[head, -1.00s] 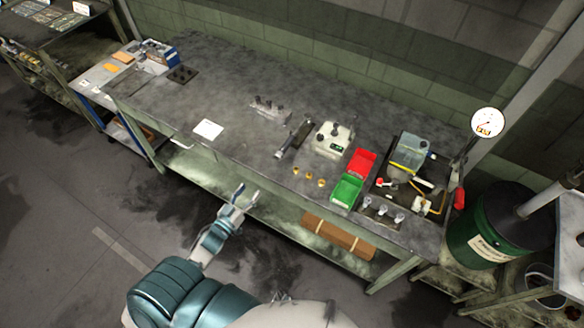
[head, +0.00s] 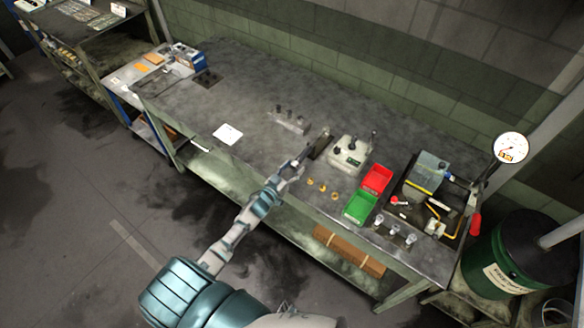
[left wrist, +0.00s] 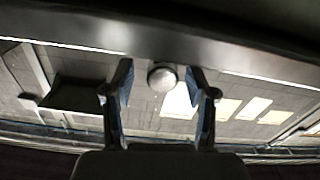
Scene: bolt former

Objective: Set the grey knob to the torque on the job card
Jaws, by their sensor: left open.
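In the left wrist view the gripper (left wrist: 161,72) is open, with one blue-lined finger on each side of a round grey knob (left wrist: 162,77). A gap shows between the knob and each finger; whether the fingertips reach past it I cannot tell. The knob's setting is not readable. A white card (head: 228,134), which looks like the job card, lies flat on the bench left of the gripper; its text is too small to read. My right gripper is not in view.
Right of the tool stand a pale box with dark knobs (head: 350,151), several brass pieces, a red bin (head: 376,178) and a green bin (head: 360,207). A grey block with dark pegs (head: 289,121) stands behind. The bench's left middle is mostly clear.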

